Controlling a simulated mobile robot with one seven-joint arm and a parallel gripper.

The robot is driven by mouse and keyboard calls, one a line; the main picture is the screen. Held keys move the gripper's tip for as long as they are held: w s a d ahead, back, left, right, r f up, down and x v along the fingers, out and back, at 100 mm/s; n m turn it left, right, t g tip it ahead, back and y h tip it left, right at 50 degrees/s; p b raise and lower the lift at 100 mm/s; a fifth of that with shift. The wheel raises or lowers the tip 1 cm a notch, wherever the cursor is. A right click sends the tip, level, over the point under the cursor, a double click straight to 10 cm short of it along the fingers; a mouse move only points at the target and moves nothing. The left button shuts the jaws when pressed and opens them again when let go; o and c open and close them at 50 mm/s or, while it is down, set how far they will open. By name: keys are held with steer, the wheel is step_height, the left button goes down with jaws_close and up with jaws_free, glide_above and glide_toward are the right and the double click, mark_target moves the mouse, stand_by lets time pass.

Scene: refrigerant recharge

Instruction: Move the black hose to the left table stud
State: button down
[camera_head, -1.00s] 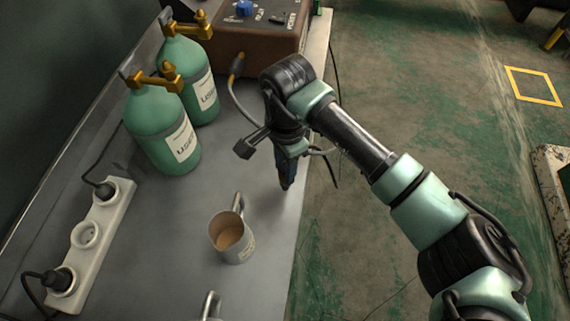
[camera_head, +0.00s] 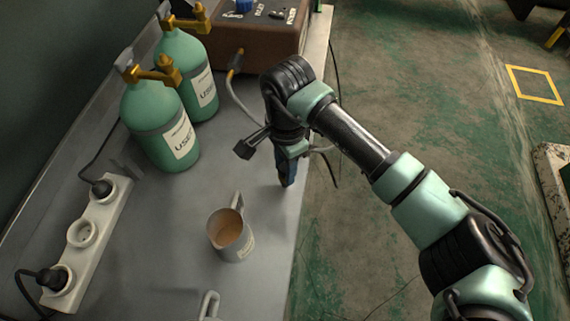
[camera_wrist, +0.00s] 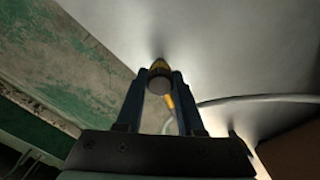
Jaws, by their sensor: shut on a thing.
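My gripper (camera_head: 287,184) points down over the table near its right edge, beyond the mug. In the wrist view its two blue fingers (camera_wrist: 160,82) are shut on a brass-ringed hose end (camera_wrist: 159,69) with a dark tip. A thin black hose (camera_head: 326,165) hangs over the table edge beside the gripper; its join with the held end is hidden. One metal stud-like piece (camera_head: 237,202) stands just behind the mug, and another (camera_head: 209,304) is at the bottom of the picture. I cannot tell which is the left stud.
A mug (camera_head: 231,240) with brown contents stands close to the first metal piece. Two green cylinders (camera_head: 161,125) (camera_head: 195,75) and a white power strip (camera_head: 88,240) line the left. A brown box (camera_head: 255,40) with a grey hose (camera_head: 240,105) is at the back.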

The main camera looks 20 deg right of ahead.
steer(key=shift+f, duration=0.15)
steer(key=shift+c, duration=2.2)
jaws_free()
step_height(320, 180, up, 13)
steer(key=shift+b, duration=0.3)
steer(key=shift+d, duration=0.15)
